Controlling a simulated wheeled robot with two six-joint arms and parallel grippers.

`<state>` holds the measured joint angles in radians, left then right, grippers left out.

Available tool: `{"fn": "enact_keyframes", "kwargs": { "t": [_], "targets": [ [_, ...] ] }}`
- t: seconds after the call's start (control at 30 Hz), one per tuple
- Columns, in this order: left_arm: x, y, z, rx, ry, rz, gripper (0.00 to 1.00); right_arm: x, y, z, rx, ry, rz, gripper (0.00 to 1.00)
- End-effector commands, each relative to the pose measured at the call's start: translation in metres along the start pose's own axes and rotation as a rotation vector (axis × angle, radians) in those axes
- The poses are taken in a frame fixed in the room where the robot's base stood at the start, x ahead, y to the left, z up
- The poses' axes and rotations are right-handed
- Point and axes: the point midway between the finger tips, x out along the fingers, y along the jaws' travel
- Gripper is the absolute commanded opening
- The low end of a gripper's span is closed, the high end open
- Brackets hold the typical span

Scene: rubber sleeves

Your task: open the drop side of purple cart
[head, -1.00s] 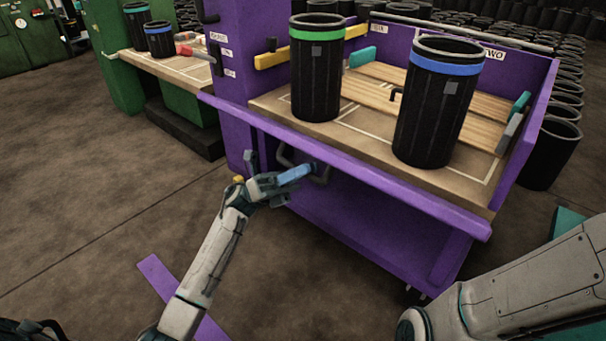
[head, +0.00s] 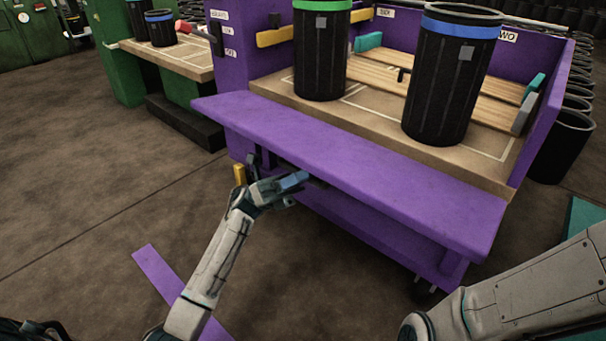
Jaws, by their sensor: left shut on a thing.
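The purple cart (head: 248,50) stands in the centre and right. Its drop side (head: 350,165) is a wide purple panel along the front edge, tilted outward and showing its broad inner face. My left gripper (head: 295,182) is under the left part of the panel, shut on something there. The panel's overhang hides most of what it grips, probably the drop side's handle. Of my right arm (head: 530,285), only a link shows at the lower right; its gripper is out of view.
Two black sleeves, one green-banded (head: 320,55) and one blue-banded (head: 440,80), stand on the cart's deck (head: 375,120). A green cart (head: 120,85) is at the upper left. Many black sleeves (head: 562,145) stand behind right. The floor at left is clear, apart from a purple strip (head: 160,275).

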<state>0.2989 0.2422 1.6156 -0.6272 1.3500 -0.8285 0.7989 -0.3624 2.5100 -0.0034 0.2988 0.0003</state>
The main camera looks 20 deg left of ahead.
Motion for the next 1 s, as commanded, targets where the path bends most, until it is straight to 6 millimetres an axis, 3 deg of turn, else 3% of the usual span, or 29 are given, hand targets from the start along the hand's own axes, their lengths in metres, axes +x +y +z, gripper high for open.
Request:
{"fn": "enact_keyframes", "kwargs": {
  "t": [0.3, 0.33, 0.43, 0.77, 1.0],
  "targets": [
    [0.000, 0.001, 0.001, 0.000, -0.002, 0.003, 0.00, 0.000, 0.000, 0.000, 0.000, 0.001, -0.001, 0.36],
    [0.000, 0.001, 0.001, 0.000, -0.002, 0.003, 0.16, 0.000, 0.000, 0.000, 0.000, 0.001, -0.001, 0.36],
    [0.000, 0.001, 0.001, 0.000, -0.002, 0.002, 0.36, 0.000, 0.000, 0.000, 0.000, 0.001, -0.001, 0.36],
    [-0.003, 0.000, 0.001, -0.001, 0.000, 0.001, 0.36, 0.002, -0.001, 0.001, 0.000, 0.001, -0.002, 0.36],
    [-0.043, 0.000, 0.003, -0.005, -0.001, 0.007, 0.36, 0.015, -0.004, 0.008, -0.001, 0.001, -0.002, 0.36]
  ]
}}
